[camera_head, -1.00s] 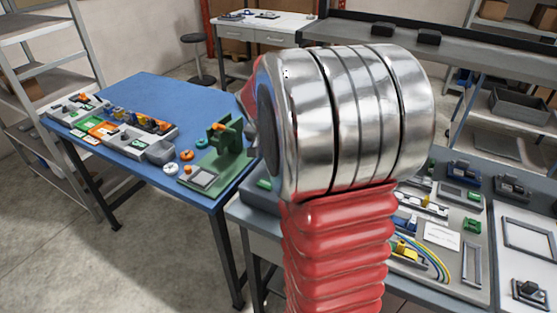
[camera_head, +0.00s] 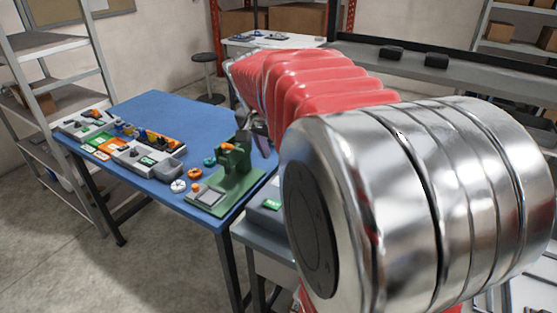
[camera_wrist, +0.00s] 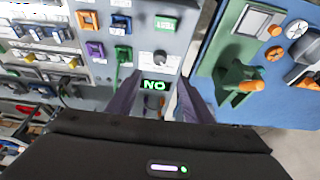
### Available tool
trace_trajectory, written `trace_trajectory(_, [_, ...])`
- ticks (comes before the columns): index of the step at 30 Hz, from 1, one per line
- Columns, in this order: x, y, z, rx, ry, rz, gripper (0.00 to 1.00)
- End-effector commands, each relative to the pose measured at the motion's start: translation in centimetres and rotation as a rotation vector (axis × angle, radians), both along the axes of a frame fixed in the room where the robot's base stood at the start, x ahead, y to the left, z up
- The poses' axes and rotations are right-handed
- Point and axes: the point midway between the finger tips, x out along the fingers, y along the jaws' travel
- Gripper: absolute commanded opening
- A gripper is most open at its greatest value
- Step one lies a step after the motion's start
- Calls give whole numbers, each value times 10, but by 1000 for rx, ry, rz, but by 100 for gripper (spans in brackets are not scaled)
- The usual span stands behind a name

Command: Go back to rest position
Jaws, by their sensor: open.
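My gripper (camera_wrist: 157,84) shows in the wrist view with its two dark fingers apart and nothing between them. Beyond the fingers is a grey panel (camera_wrist: 120,72) with a small display (camera_wrist: 153,86) reading "NO" in green.
The blue table (camera_head: 165,105) carries a row of small parts trays (camera_head: 140,155) and loose round pieces (camera_head: 194,174). A grey bench stands to the right, mostly hidden by my arm. Shelves (camera_head: 60,90) stand at the left. The floor (camera_head: 60,250) in front is clear.

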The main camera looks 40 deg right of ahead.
Motion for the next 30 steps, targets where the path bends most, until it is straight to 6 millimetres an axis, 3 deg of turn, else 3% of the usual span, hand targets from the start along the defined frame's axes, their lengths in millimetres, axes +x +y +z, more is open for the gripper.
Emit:
trace_trajectory(17, [0, 0, 0, 0, 1, 2, 46])
trace_trajectory(23, [2, 1, 0, -10, 21, 74, 46])
trace_trajectory(30, [-7, 17, -24, 16, 89, 267, 46])
